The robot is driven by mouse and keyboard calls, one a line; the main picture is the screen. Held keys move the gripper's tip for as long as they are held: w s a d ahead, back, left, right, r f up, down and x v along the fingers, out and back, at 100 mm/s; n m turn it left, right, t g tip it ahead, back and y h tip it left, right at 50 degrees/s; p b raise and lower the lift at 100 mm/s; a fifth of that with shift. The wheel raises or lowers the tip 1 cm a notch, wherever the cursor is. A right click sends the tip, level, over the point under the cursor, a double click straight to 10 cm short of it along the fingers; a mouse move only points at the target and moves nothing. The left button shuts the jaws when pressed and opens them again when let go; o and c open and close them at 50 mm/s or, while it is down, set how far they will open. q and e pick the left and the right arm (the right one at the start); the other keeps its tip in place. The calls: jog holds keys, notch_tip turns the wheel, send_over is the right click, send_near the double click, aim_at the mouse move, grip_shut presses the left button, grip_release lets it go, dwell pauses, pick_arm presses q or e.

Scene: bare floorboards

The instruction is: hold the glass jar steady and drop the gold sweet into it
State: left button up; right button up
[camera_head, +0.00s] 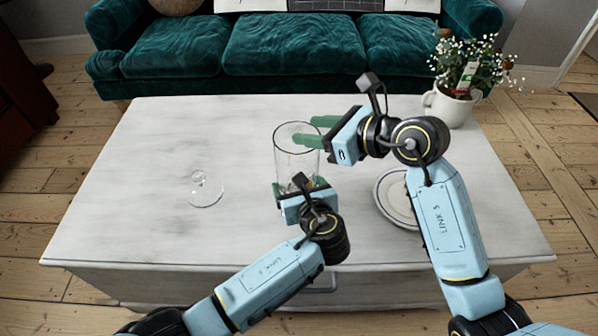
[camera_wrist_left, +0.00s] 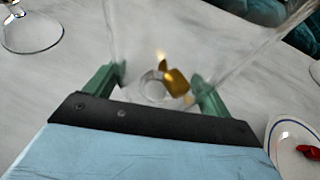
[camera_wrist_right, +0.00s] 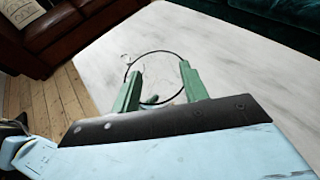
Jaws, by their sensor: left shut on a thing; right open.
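The clear glass jar (camera_head: 284,151) stands upright and open-topped near the middle of the table. My left gripper (camera_head: 300,186) is shut on its lower part. In the left wrist view the gold sweet (camera_wrist_left: 176,82) shows through the glass, low between the left fingers, and seems to be inside the jar. My right gripper (camera_head: 309,131) is open and empty, its green fingertips at the jar's rim. In the right wrist view the jar's round rim (camera_wrist_right: 154,52) shows around and behind the spread fingers (camera_wrist_right: 162,74).
A clear glass piece (camera_head: 206,189), like a lid or glass, lies on the table's left. A white plate (camera_head: 382,200) is at the right, partly behind my right arm; a red sweet (camera_wrist_left: 308,152) is on it. A potted plant (camera_head: 452,107) stands at the back right corner. The table's left is mostly clear.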

pick_arm(q)
jog(key=shift+f, duration=0.1)
pick_arm(e)
jog(key=v, duration=1.2)
